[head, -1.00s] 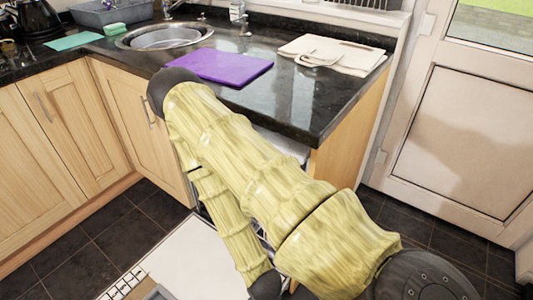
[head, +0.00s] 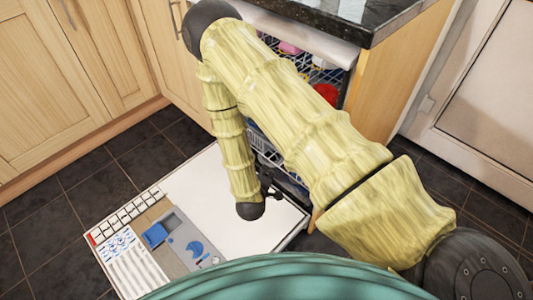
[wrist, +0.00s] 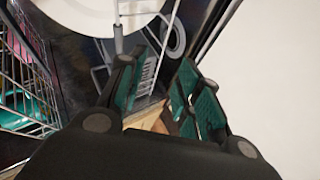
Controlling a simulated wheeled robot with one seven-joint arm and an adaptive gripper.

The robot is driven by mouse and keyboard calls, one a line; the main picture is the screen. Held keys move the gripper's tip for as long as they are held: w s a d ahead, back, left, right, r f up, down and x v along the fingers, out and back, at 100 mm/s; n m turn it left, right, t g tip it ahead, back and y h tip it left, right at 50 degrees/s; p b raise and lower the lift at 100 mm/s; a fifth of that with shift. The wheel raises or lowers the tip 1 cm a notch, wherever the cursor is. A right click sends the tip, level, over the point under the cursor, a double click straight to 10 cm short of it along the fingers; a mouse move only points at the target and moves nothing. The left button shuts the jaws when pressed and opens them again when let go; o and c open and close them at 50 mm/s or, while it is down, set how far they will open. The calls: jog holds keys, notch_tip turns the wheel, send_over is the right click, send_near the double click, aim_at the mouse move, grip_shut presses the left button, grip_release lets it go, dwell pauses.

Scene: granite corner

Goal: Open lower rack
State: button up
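The dishwasher door (head: 235,195) is folded down flat, its pale inner face upward. The lower rack (head: 262,146) shows as pale wires behind my arm at the door's inner edge; most of it is hidden. In the wrist view, grey rack wires (wrist: 118,28) with a white plate (wrist: 85,10) lie just past my fingertips. My gripper (wrist: 165,75) is open, its teal-padded fingers apart. Grey wirework shows between and beyond them; I cannot tell whether they touch it. In the head view my gripper (head: 267,186) is low over the door, near the rack's front.
The upper rack (head: 318,62) holds coloured dishes, and a red item (head: 326,95) sits below it. Wooden cabinets (head: 70,75) stand left, a wooden end panel (head: 395,85) right. A granite counter (head: 350,10) is above. Dark tiled floor (head: 65,220) is free at left.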

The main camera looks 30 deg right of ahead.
jog(key=w+d+n+t+h+b, duration=0.1)
jog(key=w+d+h+b, duration=0.1)
jog(key=w, duration=0.4)
jog(key=w+d+h+b, duration=0.2)
jog(key=w+d+b, duration=0.3)
jog(key=w, duration=0.2)
jog(key=shift+w+d+n+t+b, duration=0.15)
jog(key=shift+d+n+t+b, duration=0.15)
jog(key=shift+n+t+b, duration=0.1)
jog(key=shift+f, duration=0.1)
grip_shut()
